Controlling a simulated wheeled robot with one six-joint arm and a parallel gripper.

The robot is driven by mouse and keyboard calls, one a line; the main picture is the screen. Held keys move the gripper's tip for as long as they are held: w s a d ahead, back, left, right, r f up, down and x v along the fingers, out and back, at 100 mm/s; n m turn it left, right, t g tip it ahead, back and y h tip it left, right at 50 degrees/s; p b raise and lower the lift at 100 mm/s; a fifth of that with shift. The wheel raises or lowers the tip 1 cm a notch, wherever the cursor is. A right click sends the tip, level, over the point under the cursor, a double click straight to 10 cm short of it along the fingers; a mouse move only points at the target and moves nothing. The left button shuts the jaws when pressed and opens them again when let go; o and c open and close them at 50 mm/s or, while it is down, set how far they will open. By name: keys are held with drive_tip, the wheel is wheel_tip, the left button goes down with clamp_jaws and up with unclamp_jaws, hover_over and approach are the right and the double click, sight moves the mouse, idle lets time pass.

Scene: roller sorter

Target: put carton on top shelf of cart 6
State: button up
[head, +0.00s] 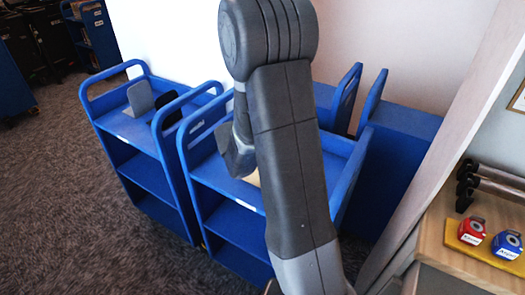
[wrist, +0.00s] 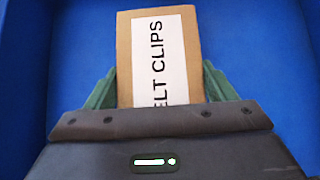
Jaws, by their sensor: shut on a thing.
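The carton (wrist: 185,62) is brown cardboard with a white label, partly cut off, reading "ELT CLIPS". My gripper (wrist: 158,88) is shut on it, with a green finger on each side. In the head view only a small tan piece of the carton (head: 252,178) shows beside my arm, over the top shelf of a blue cart (head: 212,178). My arm hides most of the gripper there. A blue surface (wrist: 265,60) lies under the carton in the wrist view. I cannot tell whether the carton touches it. The cart's number is not legible.
Another blue cart (head: 130,125) stands to the left, with grey and black bookends on its top. More blue carts (head: 400,150) stand behind to the right, near a slanted pale post. A wooden counter (head: 440,245) at right holds red and blue items. Carpet at left is clear.

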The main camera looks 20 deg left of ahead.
drive_tip(key=o, duration=1.3)
drive_tip(key=shift+r+p, duration=0.15)
drive_tip(key=shift+p, duration=0.2)
drive_tip(key=p+v, duration=0.2)
drive_tip(key=v, duration=1)
